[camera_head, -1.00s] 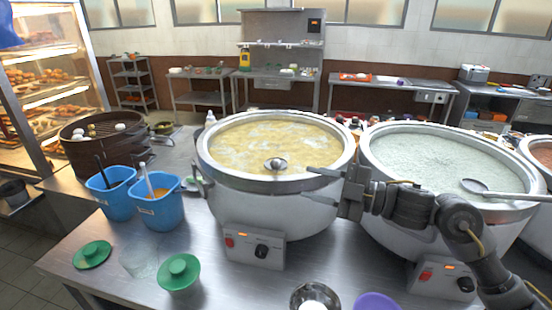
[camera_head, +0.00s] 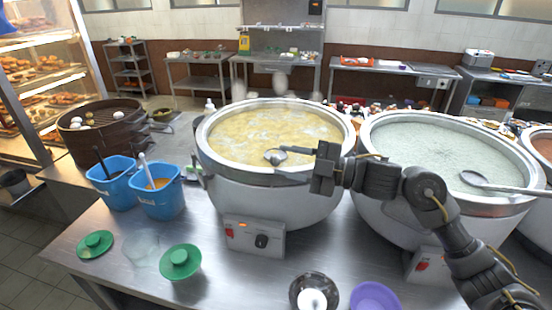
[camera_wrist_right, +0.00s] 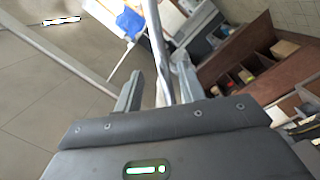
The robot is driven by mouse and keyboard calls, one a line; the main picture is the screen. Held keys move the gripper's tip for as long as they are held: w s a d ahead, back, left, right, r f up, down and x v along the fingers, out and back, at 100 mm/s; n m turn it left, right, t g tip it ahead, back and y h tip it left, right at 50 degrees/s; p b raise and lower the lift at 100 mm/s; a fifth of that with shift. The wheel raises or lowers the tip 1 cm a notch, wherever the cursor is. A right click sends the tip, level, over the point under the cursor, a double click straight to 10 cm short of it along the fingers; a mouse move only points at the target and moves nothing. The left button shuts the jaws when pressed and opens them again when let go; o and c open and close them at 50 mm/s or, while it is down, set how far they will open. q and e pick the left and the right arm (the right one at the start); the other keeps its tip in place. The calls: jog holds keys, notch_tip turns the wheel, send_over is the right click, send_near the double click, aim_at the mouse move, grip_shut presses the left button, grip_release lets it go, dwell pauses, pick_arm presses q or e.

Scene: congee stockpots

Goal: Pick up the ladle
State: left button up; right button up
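A metal ladle has its bowl (camera_head: 275,157) over the near rim of the left stockpot (camera_head: 218,170), which holds yellowish congee. Its handle runs right to my right gripper (camera_head: 320,168). In the wrist view, a thin metal rod, seemingly the handle (camera_wrist_right: 157,45), passes between the two fingers of my right gripper (camera_wrist_right: 158,85). The fingers look apart, with a gap beside the rod. A second ladle (camera_head: 474,179) lies across the right stockpot (camera_head: 375,195) of pale congee, its handle pointing right. My left gripper is not in view.
Two blue buckets (camera_head: 158,203) with utensils stand left of the pot. Green lids (camera_head: 180,262), a dark bowl (camera_head: 312,280) and a purple bowl (camera_head: 375,298) lie on the steel table (camera_head: 120,235). A brown steamer (camera_head: 105,140) stands farther back.

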jog(key=x, duration=0.1)
jog(key=p+x, duration=0.1)
jog(key=x, duration=0.1)
jog(key=p+x, duration=0.1)
jog(key=x, duration=0.1)
jog(key=shift+s+a, duration=0.2)
jog(key=shift+s, duration=0.15)
jog(key=shift+d+f, duration=0.1)
jog(key=shift+d, duration=0.05)
jog(key=shift+c, duration=0.9)
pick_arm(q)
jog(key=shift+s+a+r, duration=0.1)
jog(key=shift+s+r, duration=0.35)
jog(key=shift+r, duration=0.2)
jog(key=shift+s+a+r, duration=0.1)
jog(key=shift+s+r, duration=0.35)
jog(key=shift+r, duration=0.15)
pick_arm(e)
grip_shut()
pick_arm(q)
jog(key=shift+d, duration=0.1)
